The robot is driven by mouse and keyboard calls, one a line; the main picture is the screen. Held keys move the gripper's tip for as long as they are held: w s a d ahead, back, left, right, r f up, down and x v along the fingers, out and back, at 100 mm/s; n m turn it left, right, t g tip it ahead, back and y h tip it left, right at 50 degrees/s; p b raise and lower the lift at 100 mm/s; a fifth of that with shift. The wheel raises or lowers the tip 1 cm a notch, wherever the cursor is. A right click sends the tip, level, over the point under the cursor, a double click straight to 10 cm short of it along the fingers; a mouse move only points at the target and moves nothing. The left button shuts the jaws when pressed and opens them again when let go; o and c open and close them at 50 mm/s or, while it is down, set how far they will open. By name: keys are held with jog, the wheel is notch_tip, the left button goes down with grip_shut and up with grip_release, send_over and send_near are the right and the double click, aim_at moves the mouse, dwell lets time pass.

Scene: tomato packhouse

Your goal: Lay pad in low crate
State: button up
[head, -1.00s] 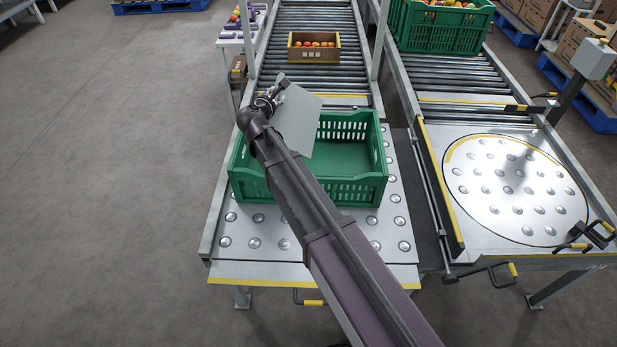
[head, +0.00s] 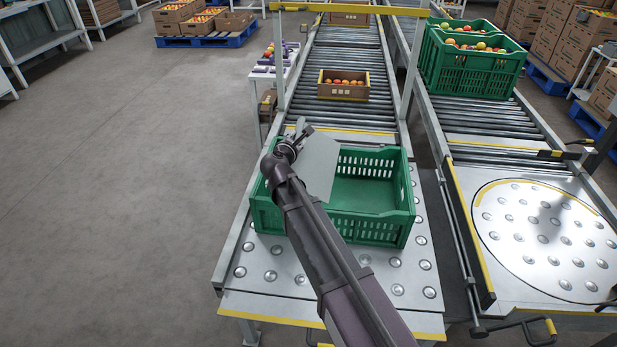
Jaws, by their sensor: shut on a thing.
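The low crate (head: 386,229) is green with slotted walls. It stands on the ball-transfer table at the near end of the middle conveyor, and the visible part of its floor is bare. The pad (head: 318,165) is a thin flat grey sheet, tilted, over the left part of the crate. My gripper (head: 299,138) is shut on the pad at its upper left edge, above the crate's left back corner. My arm hides the crate's left front part. I cannot tell if the pad's lower edge touches the crate.
A small brown box of tomatoes (head: 343,86) sits on the rollers behind the crate. Stacked green crates (head: 470,62) of tomatoes stand on the right conveyor. A side table (head: 262,72) holds purple items at left. The turntable (head: 545,238) is empty.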

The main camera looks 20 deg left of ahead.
aim_at(297, 163)
jog(key=shift+f+b, duration=2.5)
jog(key=shift+f, duration=0.3)
jog(key=shift+f+b, duration=1.9)
jog(key=o, duration=0.9)
jog(key=shift+o, duration=0.2)
jog(key=shift+s+r, duration=0.1)
jog(key=shift+p+v, duration=1.35)
jog(key=shift+v, duration=4.55)
